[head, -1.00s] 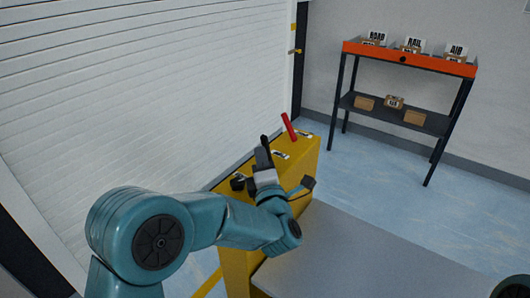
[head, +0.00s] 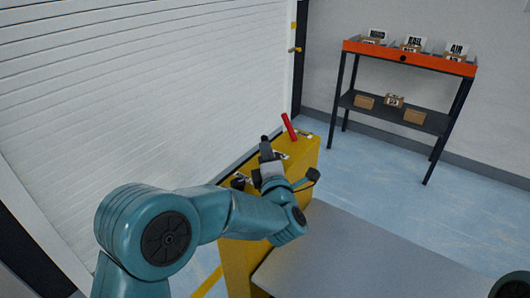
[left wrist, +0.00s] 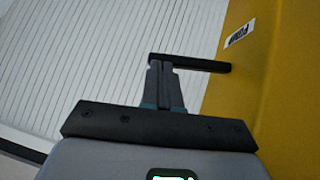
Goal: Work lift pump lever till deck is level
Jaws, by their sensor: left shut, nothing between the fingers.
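The black pump lever (left wrist: 208,65) sticks out from the yellow cabinet (left wrist: 262,100) in the left wrist view, beside a label that seems to read PUMP (left wrist: 239,33). My left gripper (left wrist: 164,72) is shut and empty, its fingertips at the lever bar; I cannot tell whether they touch. In the head view my left gripper (head: 267,154) is over the top of the yellow cabinet (head: 240,262), and the lever is hard to tell from the dark fingers. A flat grey surface (head: 340,255), perhaps the deck, lies right of the cabinet; its tilt is unclear. My right gripper is out of view.
A red handle (head: 289,127) stands at the cabinet's far end. A white shutter (head: 140,90) runs close along the left. A shelf unit (head: 400,57) with small labelled boxes stands at the back right. Blue floor between is clear.

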